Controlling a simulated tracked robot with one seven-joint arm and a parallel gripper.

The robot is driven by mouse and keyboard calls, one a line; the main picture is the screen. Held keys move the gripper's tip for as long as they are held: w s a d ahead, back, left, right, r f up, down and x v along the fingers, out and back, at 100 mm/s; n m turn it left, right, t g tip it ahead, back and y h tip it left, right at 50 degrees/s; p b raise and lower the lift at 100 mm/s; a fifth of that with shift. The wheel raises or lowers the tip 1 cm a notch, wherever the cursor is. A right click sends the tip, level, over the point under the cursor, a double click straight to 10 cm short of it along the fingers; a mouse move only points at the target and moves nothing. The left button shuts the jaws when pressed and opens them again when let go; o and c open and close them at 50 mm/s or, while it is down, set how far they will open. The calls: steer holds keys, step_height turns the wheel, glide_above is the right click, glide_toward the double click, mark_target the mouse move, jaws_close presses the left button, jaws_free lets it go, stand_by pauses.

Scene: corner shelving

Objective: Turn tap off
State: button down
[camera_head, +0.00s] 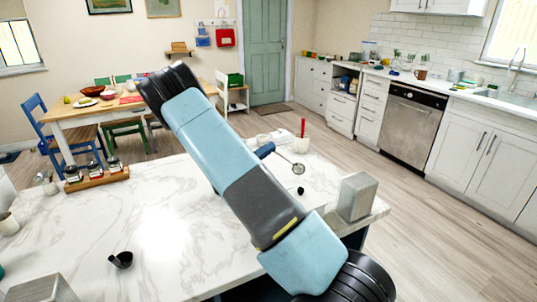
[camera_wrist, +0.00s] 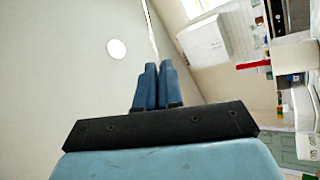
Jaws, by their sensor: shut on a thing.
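The tap (camera_head: 517,62) is a thin, curved metal spout over the sink at the far right of the head view. Its handle is too small to make out. My gripper (camera_wrist: 159,68) shows in the wrist view with its two blue fingers close together, pointing up toward the ceiling. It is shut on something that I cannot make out. No tap shows near the fingers in the wrist view, and in the head view my arm crosses the middle, far from the tap.
A sink (camera_head: 512,102) is set in the right counter beside a dishwasher (camera_head: 410,125). A dining table (camera_head: 95,108) stands at the back left. Wooden floor (camera_head: 430,220) lies clear between island and counter.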

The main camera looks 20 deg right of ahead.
steer(key=shift+f, duration=0.85)
steer(key=shift+f, duration=0.65)
steer(key=c, duration=1.3)
jaws_free()
steer(key=shift+r, duration=0.15)
